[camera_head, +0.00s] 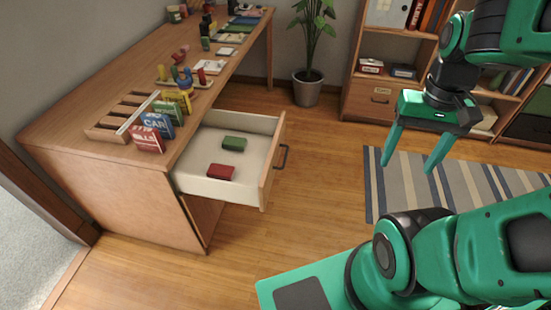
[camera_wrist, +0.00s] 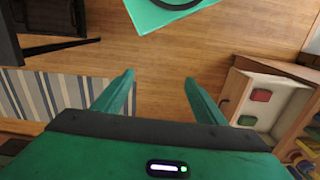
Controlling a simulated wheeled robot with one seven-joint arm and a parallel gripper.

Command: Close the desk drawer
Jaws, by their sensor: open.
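The desk drawer (camera_head: 196,186) is pulled out from the side of the wooden desk (camera_head: 95,182). Its wooden front (camera_head: 271,165) has a dark handle (camera_head: 282,157). A green block (camera_head: 234,144) and a red block (camera_head: 221,172) lie inside it. My gripper (camera_head: 409,172) is open and empty, in the air to the right of the drawer, with fingers pointing down. In the wrist view the fingertips (camera_wrist: 160,76) are spread over bare floor, and the open drawer (camera_wrist: 292,111) shows at the right edge. Nothing touches the drawer front.
The desktop carries several small boxes, a wooden rack (camera_head: 124,117) and toys. A potted plant (camera_head: 307,88) stands behind. A bookcase (camera_head: 372,98) is at the back right. A striped rug (camera_head: 400,199) lies below my gripper. The floor between drawer and gripper is clear.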

